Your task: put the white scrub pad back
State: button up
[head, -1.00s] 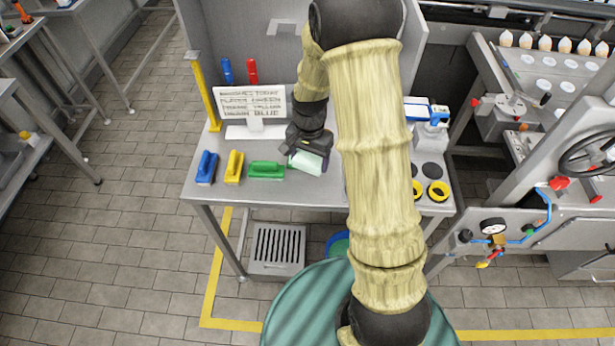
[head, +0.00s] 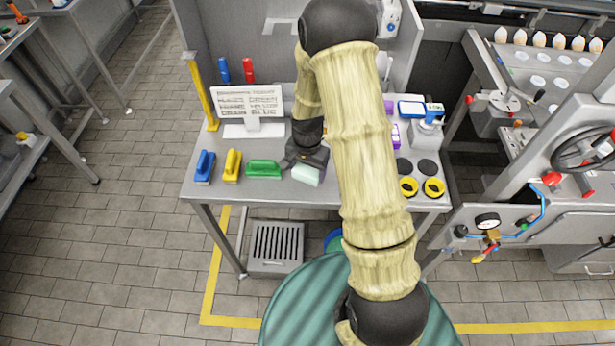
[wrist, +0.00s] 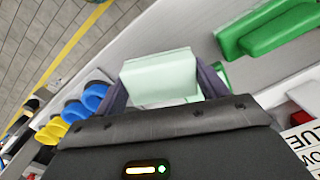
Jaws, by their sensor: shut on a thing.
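The white scrub pad (head: 306,175) is a pale, slightly greenish block, held at the table's front side just right of the green scrub brush (head: 264,168). My gripper (head: 312,165) is shut on it. In the wrist view the pad (wrist: 160,78) sits between the two fingers of my gripper (wrist: 163,92). The gripper hides the pad's back part in the head view. I cannot tell whether the pad touches the table.
A yellow brush (head: 232,166) and a blue brush (head: 205,167) stand in the row to the left. A sign (head: 250,103) stands behind them. Yellow rings (head: 434,188) and dark discs (head: 427,167) are on the right. My arm hides the table's middle.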

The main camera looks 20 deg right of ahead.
aim_at(307, 185)
jog(key=shift+f, duration=0.15)
jog(key=shift+f+p, duration=0.5)
jog(key=shift+f, duration=1.45)
jog(key=shift+f, duration=0.2)
jog(key=o, duration=0.9)
jog(key=shift+r, duration=0.1)
notch_tip(307, 185, up, 12)
jog(key=b, duration=0.2)
jog(key=shift+r+b, duration=0.15)
jog(key=shift+b, duration=0.25)
